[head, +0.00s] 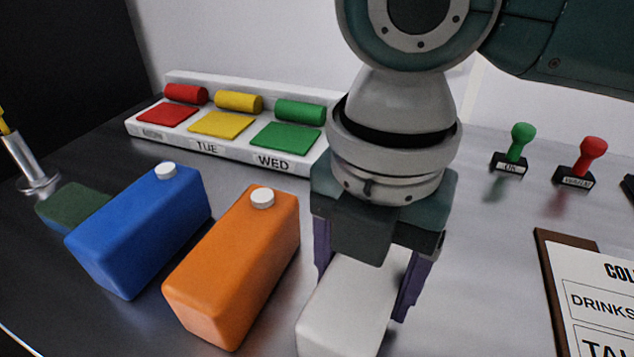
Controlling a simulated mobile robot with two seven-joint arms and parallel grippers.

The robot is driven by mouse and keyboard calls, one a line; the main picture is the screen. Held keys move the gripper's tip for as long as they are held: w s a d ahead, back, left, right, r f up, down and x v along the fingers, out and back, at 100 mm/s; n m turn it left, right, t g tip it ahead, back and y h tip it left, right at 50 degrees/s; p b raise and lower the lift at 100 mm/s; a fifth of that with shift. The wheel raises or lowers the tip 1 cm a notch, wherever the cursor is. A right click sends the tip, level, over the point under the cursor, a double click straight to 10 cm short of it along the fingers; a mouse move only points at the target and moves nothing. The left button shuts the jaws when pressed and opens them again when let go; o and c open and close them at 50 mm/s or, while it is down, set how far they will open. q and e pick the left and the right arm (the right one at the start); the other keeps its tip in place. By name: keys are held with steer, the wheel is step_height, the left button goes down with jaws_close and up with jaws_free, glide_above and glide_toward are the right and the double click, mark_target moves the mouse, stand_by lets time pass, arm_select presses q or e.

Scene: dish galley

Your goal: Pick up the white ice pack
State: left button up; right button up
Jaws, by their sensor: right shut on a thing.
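The white ice pack (345,310) is a block at the bottom middle of the head view, to the right of the orange ice pack. Its near end reaches the bottom edge of the picture. My right gripper (368,278) comes down from above and is shut on the white ice pack, one purple finger on each side. The gripper body hides the pack's far end. I cannot tell whether the pack touches the counter. My left gripper is not in view.
An orange ice pack (235,265) and a blue ice pack (140,230) stand close on the left. A labelled tray (228,150) with coloured pads and rolls lies behind. Green (516,148) and red (582,162) stamps and a clipboard (565,260) are on the right.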

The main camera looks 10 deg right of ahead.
jaws_close()
